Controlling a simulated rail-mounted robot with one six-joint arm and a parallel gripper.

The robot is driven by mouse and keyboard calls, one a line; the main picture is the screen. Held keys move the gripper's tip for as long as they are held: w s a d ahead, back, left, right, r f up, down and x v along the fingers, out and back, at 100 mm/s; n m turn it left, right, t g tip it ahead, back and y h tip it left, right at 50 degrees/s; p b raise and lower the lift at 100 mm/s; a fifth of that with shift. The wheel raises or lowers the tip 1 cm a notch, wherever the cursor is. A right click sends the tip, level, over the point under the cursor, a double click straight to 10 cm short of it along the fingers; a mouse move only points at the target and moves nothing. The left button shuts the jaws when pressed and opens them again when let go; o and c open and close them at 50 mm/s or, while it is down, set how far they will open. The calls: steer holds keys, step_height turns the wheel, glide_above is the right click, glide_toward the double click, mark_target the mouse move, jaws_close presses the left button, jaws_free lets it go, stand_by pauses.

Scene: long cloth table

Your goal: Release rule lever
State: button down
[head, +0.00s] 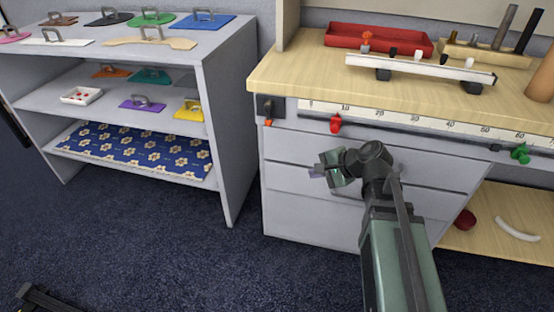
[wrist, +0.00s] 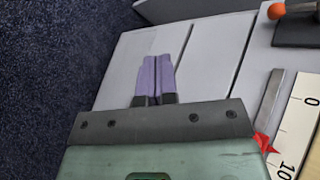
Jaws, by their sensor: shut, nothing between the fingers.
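The lever is a small orange knob (head: 268,122) on a dark plate (head: 268,106) at the left end of the rule, on the front of the wooden bench. In the wrist view the orange knob (wrist: 276,11) and its black plate (wrist: 300,30) are at the top right. The white rule (head: 420,119) runs along the bench front and also shows in the wrist view (wrist: 300,115). My gripper (head: 315,173) is in front of the drawers, below and right of the lever and apart from it. Its purple fingers (wrist: 156,75) are together, with nothing between them.
A red slider (head: 336,124) and a green slider (head: 520,153) sit on the rule's rail. Grey drawers (head: 300,150) lie behind my gripper. A grey shelf (head: 232,130) with handled templates stands left. A red tray (head: 378,38) is on the bench. The floor between is clear.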

mark_target(269, 114)
steer(key=w+r+m+t+y, duration=0.3)
steer(key=w+r+m+t, duration=0.2)
steer(key=m, duration=1)
steer(key=shift+w+r+t+y, duration=0.3)
steer(key=shift+w+t, duration=0.2)
steer(key=shift+w, duration=0.3)
steer(key=shift+w+a, duration=0.1)
steer(key=shift+a, duration=0.05)
steer(key=b+x, duration=0.1)
steer(key=x, duration=1.2)
steer(key=shift+w+a, duration=0.25)
steer(key=shift+a, duration=0.1)
